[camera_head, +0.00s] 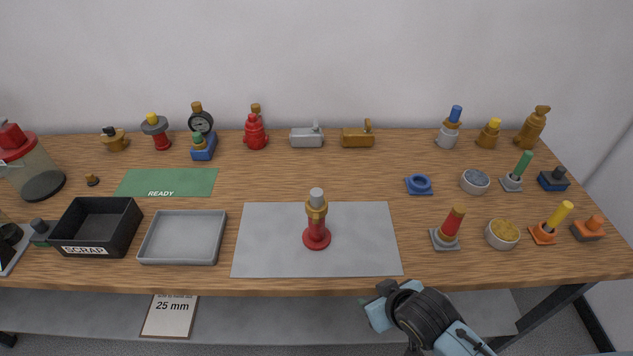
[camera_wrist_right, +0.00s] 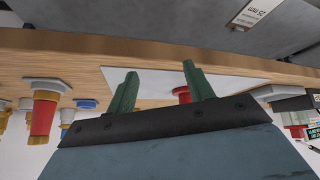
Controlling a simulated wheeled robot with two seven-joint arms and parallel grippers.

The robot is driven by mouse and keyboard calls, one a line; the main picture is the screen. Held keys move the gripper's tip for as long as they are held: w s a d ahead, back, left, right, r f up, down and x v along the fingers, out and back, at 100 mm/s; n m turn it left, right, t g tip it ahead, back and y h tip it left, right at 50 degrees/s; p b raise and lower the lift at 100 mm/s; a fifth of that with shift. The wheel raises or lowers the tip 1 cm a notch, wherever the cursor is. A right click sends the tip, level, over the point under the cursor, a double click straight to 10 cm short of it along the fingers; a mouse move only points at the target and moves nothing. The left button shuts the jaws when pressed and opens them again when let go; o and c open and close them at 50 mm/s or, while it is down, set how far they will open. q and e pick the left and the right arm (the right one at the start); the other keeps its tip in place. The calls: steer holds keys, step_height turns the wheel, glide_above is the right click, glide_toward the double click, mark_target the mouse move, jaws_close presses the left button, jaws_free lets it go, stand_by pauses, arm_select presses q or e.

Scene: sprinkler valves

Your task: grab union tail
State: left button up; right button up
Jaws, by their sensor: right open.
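No label marks the union tail, so I cannot tell which piece it is. A red fitting (camera_head: 316,236) with a brass collar (camera_head: 317,210) and a grey top (camera_head: 316,195) stands upright on the grey mat (camera_head: 270,255). A red piece with a brass end (camera_head: 449,224) stands tilted in a grey holder (camera_head: 444,242) to the right. My right gripper (camera_head: 378,302) is open and empty, in front of the table's front edge. In the right wrist view its fingers (camera_wrist_right: 160,88) are spread, with part of a red base (camera_wrist_right: 182,95) beyond them. My left gripper is out of view.
Holders with coloured pieces and two round bowls (camera_head: 475,182) (camera_head: 502,234) fill the right side. A black scrap bin (camera_head: 97,215), a grey tray (camera_head: 183,238) and a green ready mat (camera_head: 190,180) are left. Valves and gauges line the back. The mat around the red fitting is clear.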

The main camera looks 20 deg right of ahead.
steer(key=w+r+t+p, duration=0.1)
steer(key=w+r+t, duration=0.15)
steer(key=r, duration=0.55)
steer(key=n+t+y, duration=0.1)
steer(key=t+y, duration=0.2)
steer(key=y, duration=0.1)
glide_toward(319, 194)
steer(key=shift+t, duration=0.25)
steer(key=x, duration=0.2)
steer(key=p+x, duration=0.1)
steer(key=x, duration=0.1)
steer(key=shift+w+a+f, duration=0.1)
steer(key=shift+a+f, duration=0.1)
steer(key=shift+f, duration=0.15)
steer(key=shift+x, duration=3.1)
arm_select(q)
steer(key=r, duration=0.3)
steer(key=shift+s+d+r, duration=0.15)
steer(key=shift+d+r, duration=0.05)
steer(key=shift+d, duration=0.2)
